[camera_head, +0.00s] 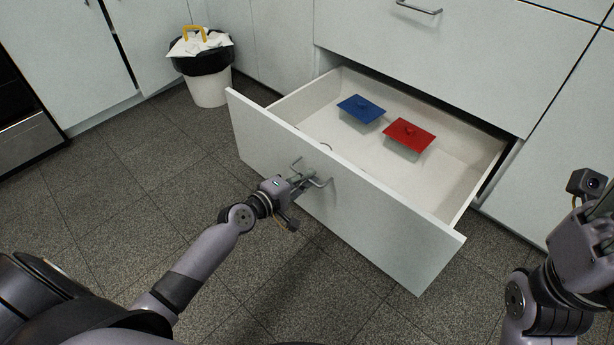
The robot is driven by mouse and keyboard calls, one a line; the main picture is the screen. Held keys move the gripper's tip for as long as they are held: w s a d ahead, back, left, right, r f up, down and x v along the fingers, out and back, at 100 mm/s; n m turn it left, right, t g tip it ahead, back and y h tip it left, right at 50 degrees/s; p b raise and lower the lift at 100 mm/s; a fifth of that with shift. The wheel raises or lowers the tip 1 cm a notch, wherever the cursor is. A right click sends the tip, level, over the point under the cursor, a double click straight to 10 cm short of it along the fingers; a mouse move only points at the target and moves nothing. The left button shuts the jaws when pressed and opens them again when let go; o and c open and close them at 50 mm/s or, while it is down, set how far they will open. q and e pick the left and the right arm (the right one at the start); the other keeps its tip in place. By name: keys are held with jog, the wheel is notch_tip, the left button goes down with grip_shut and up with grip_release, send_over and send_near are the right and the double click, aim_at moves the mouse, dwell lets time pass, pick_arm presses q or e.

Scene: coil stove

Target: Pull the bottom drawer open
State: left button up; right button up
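The bottom drawer (390,222) stands well out from the white cabinet, so its inside shows. Its metal handle (322,183) is on the front panel. My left gripper (306,180) is at the handle, with its fingers around or against the bar; the fingers are too small to tell whether they close on it. My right arm is at the right edge, away from the drawer, and its fingertips are out of the picture.
In the drawer lie a container with a blue lid (361,109) and one with a red lid (409,134). A closed drawer (460,50) is above. A white bin (208,85) with a black bag stands at the upper left. The tiled floor left of the drawer is clear.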

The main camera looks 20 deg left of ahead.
pick_arm(q)
jog(key=o, duration=0.5)
jog(key=v, duration=1.2)
